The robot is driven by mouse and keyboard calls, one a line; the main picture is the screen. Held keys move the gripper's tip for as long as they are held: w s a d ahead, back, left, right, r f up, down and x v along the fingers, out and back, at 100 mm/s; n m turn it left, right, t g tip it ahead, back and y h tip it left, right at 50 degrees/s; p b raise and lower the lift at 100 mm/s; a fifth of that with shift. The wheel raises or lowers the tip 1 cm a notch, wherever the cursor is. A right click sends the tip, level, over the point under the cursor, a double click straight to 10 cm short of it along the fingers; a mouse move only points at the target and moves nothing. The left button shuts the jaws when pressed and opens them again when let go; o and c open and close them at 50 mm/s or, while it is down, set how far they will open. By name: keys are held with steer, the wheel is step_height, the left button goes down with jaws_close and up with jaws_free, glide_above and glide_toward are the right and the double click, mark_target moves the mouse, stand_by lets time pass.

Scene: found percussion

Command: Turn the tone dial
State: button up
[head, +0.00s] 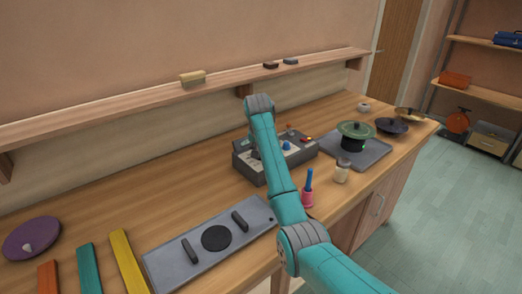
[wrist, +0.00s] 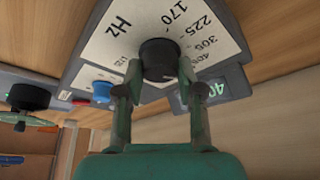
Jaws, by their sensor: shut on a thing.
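The tone dial is a dark round knob (wrist: 159,55) on a pale plate marked Hz, 170, 225, 300 and 400 in the wrist view. My gripper (wrist: 160,72) is shut on the knob, with one finger on each side. A small display (wrist: 214,91) with green digits, partly cut off, is at the right. The dial's pointer cannot be made out. In the head view the dark control box (head: 245,166) stands on the bench; my arm hides the dial and fingertips there.
A blue knob (head: 287,145) is on the box. In front lies a grey plate (head: 165,262) with two handles. A shelf (head: 225,81) runs behind.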

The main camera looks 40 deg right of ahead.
stand_by(0.3)
steer(key=o, duration=1.1)
steer(key=shift+o, duration=0.2)
steer(key=v, duration=0.7)
steer(key=shift+r, duration=0.25)
